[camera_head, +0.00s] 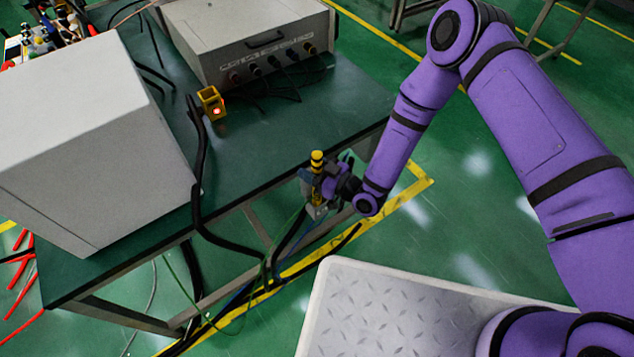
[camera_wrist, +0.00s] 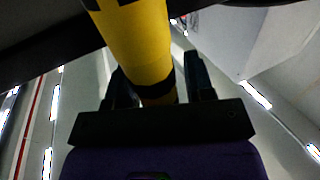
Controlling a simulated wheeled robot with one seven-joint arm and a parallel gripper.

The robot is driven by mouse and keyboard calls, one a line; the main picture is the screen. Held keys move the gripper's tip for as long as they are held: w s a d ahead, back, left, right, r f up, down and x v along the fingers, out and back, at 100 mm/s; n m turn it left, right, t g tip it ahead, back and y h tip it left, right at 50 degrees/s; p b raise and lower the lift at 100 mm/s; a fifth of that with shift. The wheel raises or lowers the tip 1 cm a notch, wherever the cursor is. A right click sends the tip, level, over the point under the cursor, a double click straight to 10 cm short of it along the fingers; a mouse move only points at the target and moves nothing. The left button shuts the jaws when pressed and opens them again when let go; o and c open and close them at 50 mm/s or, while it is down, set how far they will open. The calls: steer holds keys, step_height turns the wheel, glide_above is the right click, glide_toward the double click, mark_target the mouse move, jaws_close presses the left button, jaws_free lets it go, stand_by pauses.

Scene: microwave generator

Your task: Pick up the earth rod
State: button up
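The earth rod (camera_head: 317,160) is a yellow rod with black bands, standing about upright at the front edge of the green table. My gripper (camera_head: 322,186) is at the rod, coming in from the right, and partly covers its middle. In the wrist view the yellow rod (camera_wrist: 142,45) runs down between the two fingers of my gripper (camera_wrist: 160,82). A gap shows between the rod and the fingers, clearest on the right, so my gripper looks open around the rod. The rod's lower end is hidden in the wrist view.
The green table (camera_head: 290,125) carries a large grey box (camera_head: 90,130), a grey instrument case (camera_head: 250,40) with cables, and a small yellow block with a red light (camera_head: 212,103). Black and green cables hang off its front edge. Green floor is open to the right.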

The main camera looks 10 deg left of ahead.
jaws_close()
step_height(320, 180, up, 12)
stand_by(0.8)
steer(key=shift+r, duration=0.1)
